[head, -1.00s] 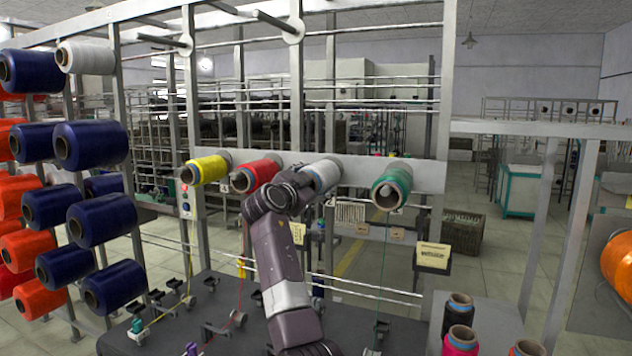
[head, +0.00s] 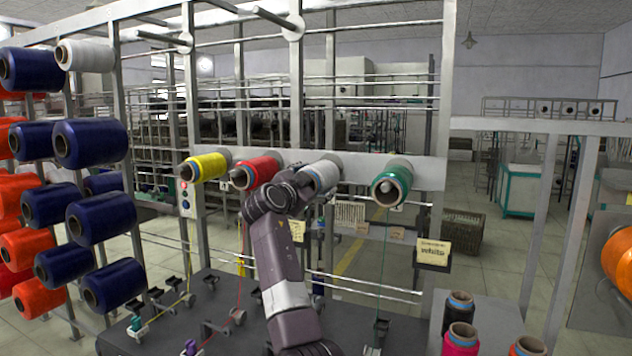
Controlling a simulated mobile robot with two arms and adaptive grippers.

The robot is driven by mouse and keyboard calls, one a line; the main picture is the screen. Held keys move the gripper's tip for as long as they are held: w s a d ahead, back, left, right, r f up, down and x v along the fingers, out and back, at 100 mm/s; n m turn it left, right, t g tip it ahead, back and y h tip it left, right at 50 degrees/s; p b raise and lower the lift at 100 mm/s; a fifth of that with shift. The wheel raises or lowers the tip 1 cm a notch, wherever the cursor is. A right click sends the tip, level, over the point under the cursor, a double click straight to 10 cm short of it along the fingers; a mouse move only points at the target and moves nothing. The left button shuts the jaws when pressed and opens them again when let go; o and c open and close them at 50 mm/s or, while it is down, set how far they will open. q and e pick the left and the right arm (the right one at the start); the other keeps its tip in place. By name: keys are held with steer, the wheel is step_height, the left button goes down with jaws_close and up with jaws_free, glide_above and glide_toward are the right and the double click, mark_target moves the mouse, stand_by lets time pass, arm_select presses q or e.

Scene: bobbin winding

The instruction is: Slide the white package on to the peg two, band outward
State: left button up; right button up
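A white package (head: 322,176) sits at the pale rail, between the red package (head: 262,170) and the green package (head: 392,183). Its near end is partly behind my arm, so its band and the peg inside it cannot be made out. My purple-grey arm (head: 275,250) rises from the bottom centre, and its dark wrist is in front of the white package's lower left. No gripper fingers show; the wrist or package may hide them. Another white package (head: 86,56) is on the rack at upper left.
A yellow package (head: 205,166) is at the rail's left end. Two bare rods (head: 270,18) stick out above. Navy and orange packages fill the rack at left. A dark bench with small guides lies below. Several spools (head: 460,338) stand at lower right.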

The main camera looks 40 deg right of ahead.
steer(key=o, duration=0.3)
steer(key=v, duration=1.2)
